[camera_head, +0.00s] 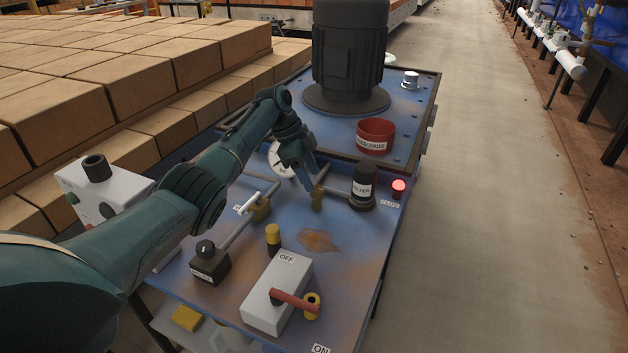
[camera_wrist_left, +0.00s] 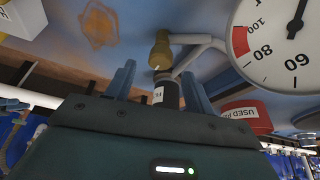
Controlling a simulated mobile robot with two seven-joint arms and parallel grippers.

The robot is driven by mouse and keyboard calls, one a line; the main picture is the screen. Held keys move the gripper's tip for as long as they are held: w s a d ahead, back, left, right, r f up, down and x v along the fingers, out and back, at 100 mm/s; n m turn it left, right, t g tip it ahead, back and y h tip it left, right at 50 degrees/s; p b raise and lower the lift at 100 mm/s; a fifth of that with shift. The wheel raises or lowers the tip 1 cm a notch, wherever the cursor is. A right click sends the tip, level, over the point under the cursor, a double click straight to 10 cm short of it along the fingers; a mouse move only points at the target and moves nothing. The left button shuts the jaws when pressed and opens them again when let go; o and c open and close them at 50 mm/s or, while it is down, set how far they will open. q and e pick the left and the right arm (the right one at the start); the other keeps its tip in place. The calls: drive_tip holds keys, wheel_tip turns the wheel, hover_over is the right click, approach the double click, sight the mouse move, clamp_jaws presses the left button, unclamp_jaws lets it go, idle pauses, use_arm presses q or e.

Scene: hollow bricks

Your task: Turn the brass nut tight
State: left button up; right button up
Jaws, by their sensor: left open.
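The brass nut (camera_head: 318,200) sits on a thin pipe on the blue bench top, left of the black filter. It also shows in the left wrist view (camera_wrist_left: 160,52), above the fingertips in the picture and between their lines. My left gripper (camera_head: 310,183) reaches down from the upper left, with its fingers close to the nut. In the left wrist view its two fingers (camera_wrist_left: 157,78) are spread apart with nothing held between them. I cannot tell whether a finger touches the nut. My right gripper is in neither view.
Around the nut stand the black filter (camera_head: 363,187), a gauge (camera_head: 279,160), a brass valve with white handle (camera_head: 259,208) and a lit red lamp (camera_head: 399,187). A red pads bin (camera_head: 376,135) and motor (camera_head: 348,55) stand behind. A switch box (camera_head: 277,295) is in front.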

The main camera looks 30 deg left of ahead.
use_arm(q)
drive_tip(key=p+v, duration=0.1)
drive_tip(key=v, duration=0.8)
drive_tip(key=shift+r, duration=0.2)
drive_tip(key=shift+s, duration=0.1)
